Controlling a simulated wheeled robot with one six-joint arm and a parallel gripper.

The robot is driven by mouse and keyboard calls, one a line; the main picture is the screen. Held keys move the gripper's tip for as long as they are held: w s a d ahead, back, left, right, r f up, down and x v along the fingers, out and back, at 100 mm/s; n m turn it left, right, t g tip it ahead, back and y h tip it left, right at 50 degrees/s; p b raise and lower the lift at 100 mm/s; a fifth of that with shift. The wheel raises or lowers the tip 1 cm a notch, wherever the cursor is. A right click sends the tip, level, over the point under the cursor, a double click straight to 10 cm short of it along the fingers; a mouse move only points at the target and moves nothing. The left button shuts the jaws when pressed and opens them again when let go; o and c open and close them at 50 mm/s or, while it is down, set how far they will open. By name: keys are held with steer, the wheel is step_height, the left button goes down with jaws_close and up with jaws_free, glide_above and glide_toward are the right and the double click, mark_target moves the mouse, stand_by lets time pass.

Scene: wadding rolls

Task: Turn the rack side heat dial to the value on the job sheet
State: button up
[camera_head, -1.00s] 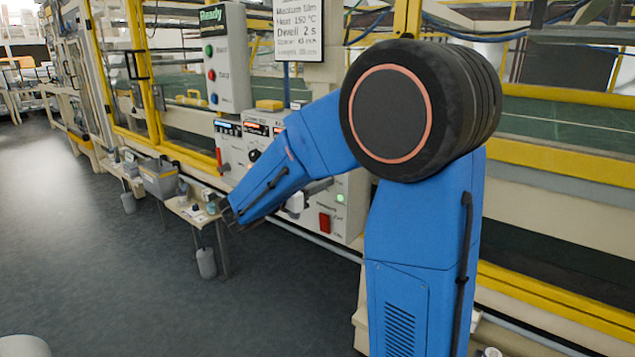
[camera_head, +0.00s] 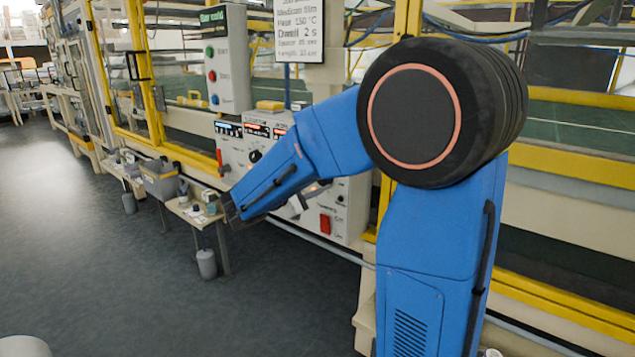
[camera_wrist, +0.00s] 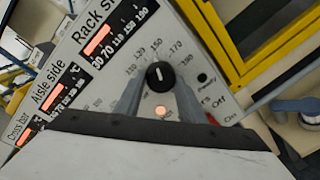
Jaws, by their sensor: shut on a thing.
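The rack side heat dial (camera_wrist: 159,75) is a round black knob with a white pointer mark on a pale panel, inside a printed number scale. In the wrist view my gripper (camera_wrist: 159,84) has one grey finger on each side of the knob and is shut on it. The pointer mark is near the top, roughly towards 150; its exact reading is too small to tell. My arm hides the dial in the head view.
An orange lamp (camera_wrist: 161,111) glows below the dial. The rack side gauge (camera_wrist: 97,40) and aisle side gauge (camera_wrist: 52,97) show lit bars. A red switch (camera_head: 325,224) is low on the panel. A yellow guard frame (camera_wrist: 245,55) stands close at the right.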

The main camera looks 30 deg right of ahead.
steer(key=shift+m, duration=0.8)
steer(key=o, duration=1)
steer(key=shift+o, duration=0.2)
steer(key=v, duration=1.7)
steer(key=shift+s, duration=0.3)
